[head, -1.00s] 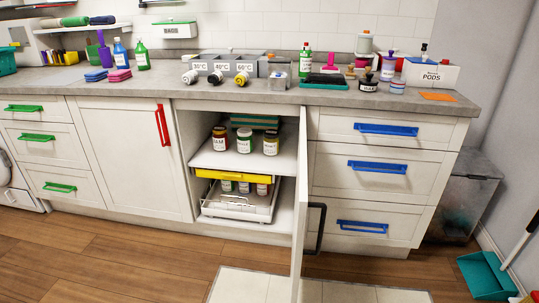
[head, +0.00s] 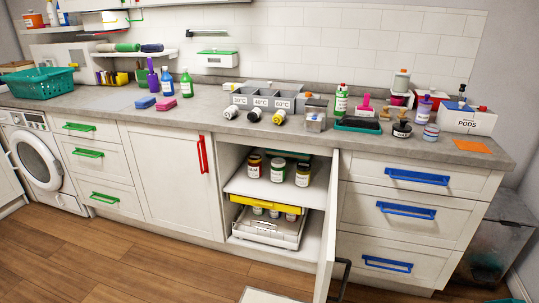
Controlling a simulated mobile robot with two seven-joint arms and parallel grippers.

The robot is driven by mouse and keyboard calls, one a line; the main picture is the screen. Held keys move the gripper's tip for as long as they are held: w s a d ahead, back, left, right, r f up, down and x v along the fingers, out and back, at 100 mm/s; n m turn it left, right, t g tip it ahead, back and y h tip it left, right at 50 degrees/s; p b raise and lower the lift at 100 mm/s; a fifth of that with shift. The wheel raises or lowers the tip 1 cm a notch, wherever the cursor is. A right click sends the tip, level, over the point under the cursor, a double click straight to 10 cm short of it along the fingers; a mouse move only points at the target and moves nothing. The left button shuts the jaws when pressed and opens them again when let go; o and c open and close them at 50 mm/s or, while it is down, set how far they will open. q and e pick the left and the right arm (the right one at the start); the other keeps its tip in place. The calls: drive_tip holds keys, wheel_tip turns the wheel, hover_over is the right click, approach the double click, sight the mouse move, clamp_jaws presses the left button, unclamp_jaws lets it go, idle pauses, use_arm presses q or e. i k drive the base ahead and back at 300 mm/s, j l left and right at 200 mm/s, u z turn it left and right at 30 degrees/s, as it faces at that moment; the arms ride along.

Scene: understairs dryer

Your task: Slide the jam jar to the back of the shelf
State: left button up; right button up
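Three jars stand upright in a row on the upper white shelf (head: 243,184) of the open cabinet. The left jar has a dark reddish body and a pale label, and its label seems to read JAM in the earlier head view, so I take it as the jam jar (head: 254,166). The middle jar (head: 278,171) has a green lid, and the right jar (head: 303,174) has a dark lid. A green item (head: 290,154) lies behind the jars, partly hidden. Neither of my grippers is in view.
The cabinet door (head: 327,235) stands open on the right side of the opening. Below the shelf are a yellow-fronted tray (head: 262,205) and a white pull-out drawer (head: 265,232) with more jars. The countertop above (head: 225,120) holds bins and bottles. Wooden floor (head: 110,255) lies clear at front left.

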sight(255, 171)
drive_tip(key=i+j+z, duration=0.45)
drive_tip(key=j+z, duration=0.15)
drive_tip(key=z, duration=0.15)
drive_tip(key=i+j+z, duration=0.15)
drive_tip(key=j+z, duration=0.2)
drive_tip(key=i+j+z, duration=0.1)
drive_tip(key=j+z, duration=0.25)
drive_tip(key=j, duration=0.15)
drive_tip(key=j+z, duration=0.4)
drive_tip(key=j+u, duration=0.4)
drive_tip(key=j, duration=2.2)
